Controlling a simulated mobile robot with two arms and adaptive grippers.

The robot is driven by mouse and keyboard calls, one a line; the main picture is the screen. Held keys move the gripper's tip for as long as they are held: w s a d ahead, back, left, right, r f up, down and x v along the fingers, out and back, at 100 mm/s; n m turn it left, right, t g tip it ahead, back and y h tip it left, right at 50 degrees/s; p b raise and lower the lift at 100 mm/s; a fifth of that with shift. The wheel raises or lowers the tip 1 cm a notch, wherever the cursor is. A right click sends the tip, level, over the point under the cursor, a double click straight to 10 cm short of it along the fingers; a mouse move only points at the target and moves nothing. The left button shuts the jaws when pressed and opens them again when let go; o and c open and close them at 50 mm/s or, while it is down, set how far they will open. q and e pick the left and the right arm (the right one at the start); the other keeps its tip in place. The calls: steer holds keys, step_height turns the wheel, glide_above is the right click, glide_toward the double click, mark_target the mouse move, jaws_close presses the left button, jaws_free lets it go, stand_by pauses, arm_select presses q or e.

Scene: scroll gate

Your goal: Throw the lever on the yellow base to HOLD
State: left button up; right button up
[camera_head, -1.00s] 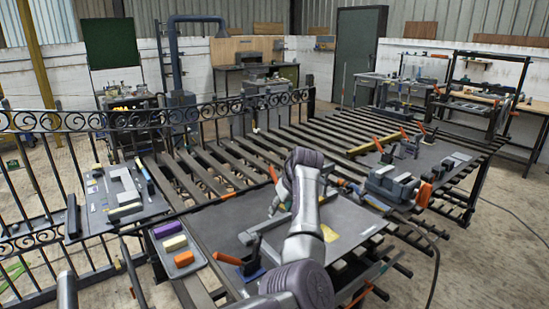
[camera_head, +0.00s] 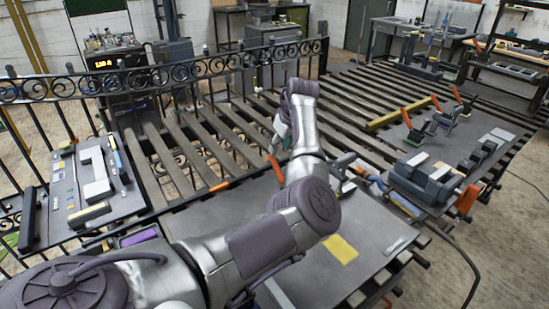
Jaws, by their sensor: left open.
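My left arm comes in from the lower left and crosses the dark work plate (camera_head: 220,229). My left gripper (camera_head: 281,127) is at its far end, over the slatted table; its fingers are mostly hidden behind the wrist. A flat yellow patch (camera_head: 340,248) lies on the dark plate, right of the arm. An orange handle (camera_head: 276,168) stands just below the gripper, and another orange piece (camera_head: 220,187) is at the plate's far left edge. I cannot tell which, if either, is the lever on the yellow base. No HOLD marking is readable. My right gripper is not in view.
A black scrollwork fence (camera_head: 190,72) runs behind the slatted table. A grey vise (camera_head: 425,178) and orange-handled clamps (camera_head: 437,103) stand at the right, near a yellow bar (camera_head: 395,115). A board with grey blocks (camera_head: 62,200) is at the left.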

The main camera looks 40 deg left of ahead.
mark_target(275, 160)
arm_select(q)
steer(key=p+x, duration=0.1)
steer(key=x, duration=0.7)
steer(key=shift+w+a, duration=0.1)
steer(key=shift+w, duration=0.1)
steer(key=shift+a+f, duration=0.1)
steer(key=shift+f, duration=0.4)
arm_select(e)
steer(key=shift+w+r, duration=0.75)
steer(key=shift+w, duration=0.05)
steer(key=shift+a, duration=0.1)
arm_select(q)
jaws_close()
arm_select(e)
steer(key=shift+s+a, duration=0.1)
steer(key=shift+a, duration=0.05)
